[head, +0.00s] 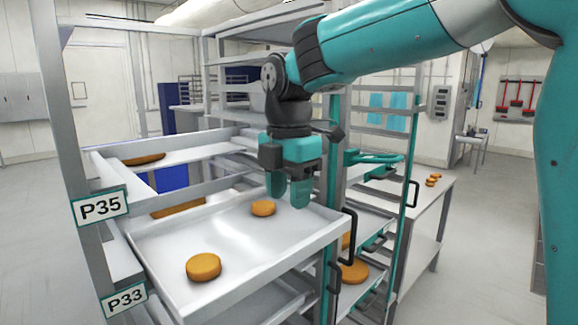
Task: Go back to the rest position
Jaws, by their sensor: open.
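My gripper (288,192) is teal and dark grey. It points down over the right back part of a pulled-out metal tray (235,240), with its two fingers apart and nothing between them. An orange-brown round (263,208) lies on the tray just left of my fingers, and I see a gap between them. Another round (204,267) lies near the tray's front left. My teal arm reaches in from the upper right. I cannot tell how high the fingertips are above the tray.
The rack's post with label P35 (101,207) stands at left, label P33 (125,299) below. A black handle (349,233) stands close right. A side table (428,195) holds small rounds. Floor is clear at far right.

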